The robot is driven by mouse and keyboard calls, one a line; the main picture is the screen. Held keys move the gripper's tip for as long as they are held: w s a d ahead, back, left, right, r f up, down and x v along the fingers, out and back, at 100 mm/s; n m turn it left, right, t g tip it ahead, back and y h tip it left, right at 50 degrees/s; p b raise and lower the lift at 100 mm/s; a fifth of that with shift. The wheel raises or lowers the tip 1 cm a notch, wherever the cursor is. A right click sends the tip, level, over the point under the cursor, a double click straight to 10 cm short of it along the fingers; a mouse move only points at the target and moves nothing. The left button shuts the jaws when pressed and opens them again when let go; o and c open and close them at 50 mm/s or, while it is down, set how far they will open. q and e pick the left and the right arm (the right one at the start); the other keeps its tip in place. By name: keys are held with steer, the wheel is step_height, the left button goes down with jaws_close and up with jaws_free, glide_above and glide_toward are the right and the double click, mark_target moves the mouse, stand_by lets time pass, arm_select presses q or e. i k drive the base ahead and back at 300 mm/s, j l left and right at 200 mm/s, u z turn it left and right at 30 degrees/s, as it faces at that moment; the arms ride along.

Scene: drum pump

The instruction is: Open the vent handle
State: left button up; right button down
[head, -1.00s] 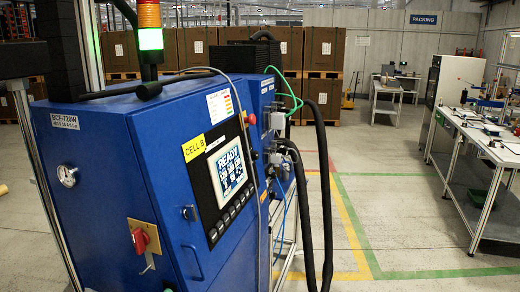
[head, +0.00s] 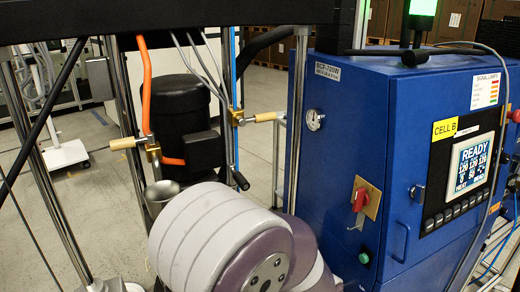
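Two valves with tan handles show in the head view, and I cannot tell which one is the vent handle. The left valve handle (head: 124,144) points left from a brass fitting, by an orange hose. The right valve handle (head: 266,117) points right from a brass fitting on a thin blue line. Both handles lie roughly level. A black cylindrical motor (head: 182,120) stands between them, behind the steel posts. Neither of my grippers shows. A white and purple rounded body, probably a link of my arm, fills the lower middle and hides what is behind it.
A blue cabinet (head: 345,130) marked BCF-720W stands at right, with a red rotary switch (head: 361,200) and a lit screen (head: 472,166) reading READY. Steel posts (head: 298,120) and a dark crossbeam (head: 160,18) frame the pump. Open floor lies at left.

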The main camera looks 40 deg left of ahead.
mark_target(235, 177)
steer(key=u, duration=1.7)
